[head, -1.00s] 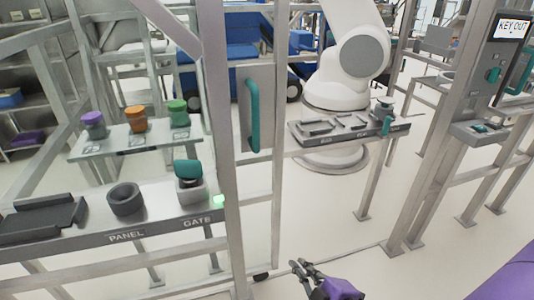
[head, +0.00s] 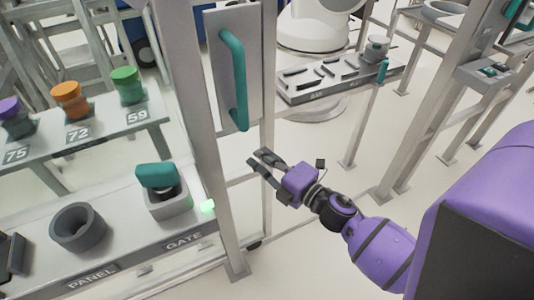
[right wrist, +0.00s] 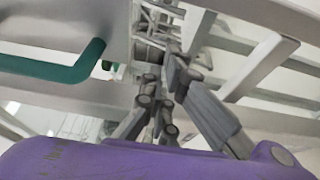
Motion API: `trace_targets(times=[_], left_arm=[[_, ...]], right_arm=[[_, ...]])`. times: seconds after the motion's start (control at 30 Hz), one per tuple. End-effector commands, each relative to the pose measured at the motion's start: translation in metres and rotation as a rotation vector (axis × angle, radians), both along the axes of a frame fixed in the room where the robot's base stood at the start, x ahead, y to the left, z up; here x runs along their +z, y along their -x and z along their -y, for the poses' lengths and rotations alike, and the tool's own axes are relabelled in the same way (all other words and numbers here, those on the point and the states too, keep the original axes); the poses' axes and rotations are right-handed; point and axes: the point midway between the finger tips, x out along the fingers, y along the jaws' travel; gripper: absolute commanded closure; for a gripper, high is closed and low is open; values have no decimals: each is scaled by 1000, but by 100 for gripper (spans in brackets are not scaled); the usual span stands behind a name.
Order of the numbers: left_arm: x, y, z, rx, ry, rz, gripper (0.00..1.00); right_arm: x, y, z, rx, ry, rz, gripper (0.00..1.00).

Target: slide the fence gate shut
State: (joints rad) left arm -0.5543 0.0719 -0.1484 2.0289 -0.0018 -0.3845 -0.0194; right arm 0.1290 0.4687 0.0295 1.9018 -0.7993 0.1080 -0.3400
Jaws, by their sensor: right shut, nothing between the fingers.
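The fence gate (head: 255,57) is a grey metal frame with a flat plate and a vertical teal handle (head: 238,85) at upper centre in the head view. It stands just right of a fixed post, with an open gap to its right. My right gripper (head: 260,158) is shut and empty, a little below and right of the handle, apart from it. In the right wrist view the fingers (right wrist: 172,80) point away, and the teal handle (right wrist: 65,70) shows at the left. My left gripper is not in view.
A shelf (head: 120,250) marked PANEL and GATE stands at lower left, with a teal-topped key block (head: 160,178) and a green light. A tool shelf (head: 340,80) lies beyond the gap. A fence post (head: 425,110) with a control box (head: 490,72) stands at right.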

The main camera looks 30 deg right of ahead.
Motion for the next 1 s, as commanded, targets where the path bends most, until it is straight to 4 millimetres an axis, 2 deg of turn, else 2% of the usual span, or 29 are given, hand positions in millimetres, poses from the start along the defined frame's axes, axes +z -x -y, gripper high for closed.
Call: trace_targets(times=[0.1,0.3,0.4,0.6,1.0], left_arm=[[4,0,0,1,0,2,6],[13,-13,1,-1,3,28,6],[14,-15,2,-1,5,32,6],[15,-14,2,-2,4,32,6],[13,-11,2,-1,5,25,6]], right_arm=[[4,-29,-7,0,1,5,100],[4,-68,-18,0,-1,4,100],[1,-62,3,-4,1,-1,100],[1,-61,20,-2,-1,0,100],[1,-60,23,-1,-2,0,100]])
